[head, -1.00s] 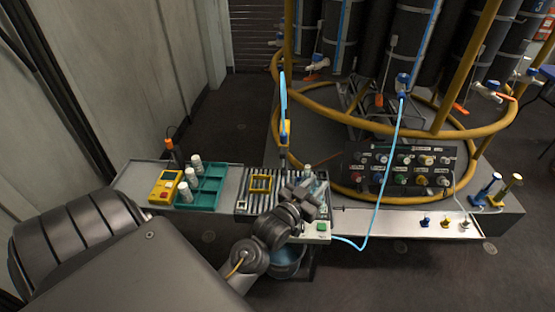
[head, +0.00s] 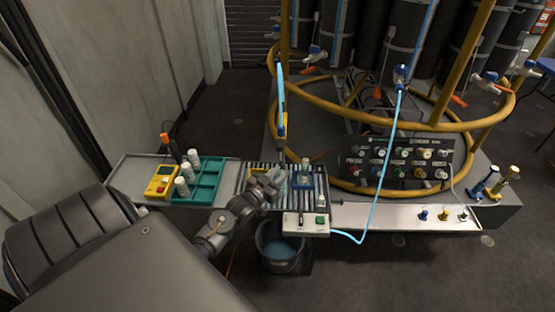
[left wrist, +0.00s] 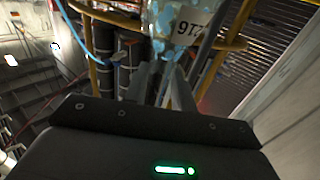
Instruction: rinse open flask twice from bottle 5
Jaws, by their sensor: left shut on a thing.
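My left gripper (head: 268,186) is shut on a clear, bluish flask (head: 279,179), held above the slatted rack. In the left wrist view the flask (left wrist: 172,12) sits between the fingers (left wrist: 160,85) with a white label, its number partly cut off. Another clear vessel (head: 305,166) stands in a blue square holder to the right. Black bottles (head: 410,40) with taps stand in the yellow ring frame. I cannot tell which is bottle 5. A light-blue hose (head: 281,85) hangs above the rack behind my gripper. My right gripper is out of view.
A bucket (head: 280,248) with bluish liquid stands below the rack's front. A connector panel (head: 398,160) and a second blue hose (head: 386,150) are to the right.

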